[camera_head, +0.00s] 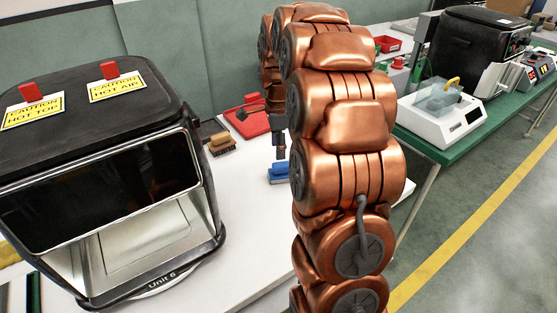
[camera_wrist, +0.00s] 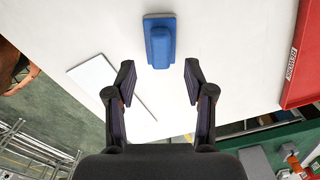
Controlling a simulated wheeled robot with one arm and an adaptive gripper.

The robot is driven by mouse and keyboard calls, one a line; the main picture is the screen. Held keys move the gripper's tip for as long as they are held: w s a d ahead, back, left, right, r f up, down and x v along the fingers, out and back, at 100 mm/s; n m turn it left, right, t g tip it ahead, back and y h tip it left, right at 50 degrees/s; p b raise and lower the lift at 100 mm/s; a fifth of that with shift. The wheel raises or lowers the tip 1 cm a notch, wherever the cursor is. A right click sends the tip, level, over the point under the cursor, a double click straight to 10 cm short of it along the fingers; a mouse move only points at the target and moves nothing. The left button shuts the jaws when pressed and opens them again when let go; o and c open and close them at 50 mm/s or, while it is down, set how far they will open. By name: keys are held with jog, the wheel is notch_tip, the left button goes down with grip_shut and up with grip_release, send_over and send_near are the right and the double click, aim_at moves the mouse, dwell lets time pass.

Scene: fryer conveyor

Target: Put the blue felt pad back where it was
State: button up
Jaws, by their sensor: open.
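The blue felt pad (camera_wrist: 160,45), a blue block with a raised grip and a thin grey edge, lies on the white table. It also shows in the head view (camera_head: 279,174), beside my arm, which hides part of it. My gripper (camera_wrist: 160,70) is open and empty, with its fingers pointing at the near end of the pad, one to each side. In the head view my gripper (camera_head: 279,152) hangs close above the pad. I cannot tell whether it touches.
A red tray (camera_head: 254,122) lies behind the pad, and a wooden brush (camera_head: 221,143) lies left of it. A black machine with caution signs (camera_head: 100,190) fills the left. A thin white plate (camera_wrist: 95,78) lies near the table edge. White table is clear around the pad.

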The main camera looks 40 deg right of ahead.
aim_at(279, 164)
jog(key=shift+r, duration=2.25)
jog(key=shift+s, duration=0.1)
